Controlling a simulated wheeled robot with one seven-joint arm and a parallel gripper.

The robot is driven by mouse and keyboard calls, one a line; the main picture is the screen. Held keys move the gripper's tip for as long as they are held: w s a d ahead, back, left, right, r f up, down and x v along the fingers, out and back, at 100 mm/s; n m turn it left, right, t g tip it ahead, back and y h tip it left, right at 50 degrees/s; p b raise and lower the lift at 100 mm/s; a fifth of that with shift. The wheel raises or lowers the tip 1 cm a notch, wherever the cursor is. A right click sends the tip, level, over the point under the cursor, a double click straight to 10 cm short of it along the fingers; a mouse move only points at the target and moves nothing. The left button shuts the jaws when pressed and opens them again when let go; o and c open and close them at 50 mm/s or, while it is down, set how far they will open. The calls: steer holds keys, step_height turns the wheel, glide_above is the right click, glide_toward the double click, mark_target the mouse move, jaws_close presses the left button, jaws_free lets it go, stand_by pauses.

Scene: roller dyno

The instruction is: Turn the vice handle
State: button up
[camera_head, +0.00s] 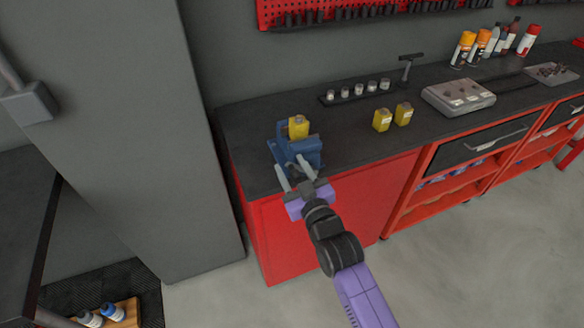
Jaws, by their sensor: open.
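A blue vice (284,150) stands on the dark bench top near its left front corner. A yellow block-like item (299,127) sits at the top of the vice, and I cannot tell if the jaws clamp it. My gripper (293,174) is at the front of the vice, its fingers spread apart and pointing at it. The vice handle is not clearly visible; my gripper covers the front of the vice, where a small grey part shows between the fingers. I cannot tell whether the fingers touch it.
The red workbench (325,220) has a dark top. Two yellow containers (392,117), a socket rail (357,92) and a grey case (457,97) stand right of the vice. Spray cans (470,48) stand at the back. A grey pillar (185,120) rises close on the left. Floor is clear at lower right.

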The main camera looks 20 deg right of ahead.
jaws_close()
steer(key=shift+a+f, duration=0.2)
stand_by(1.1)
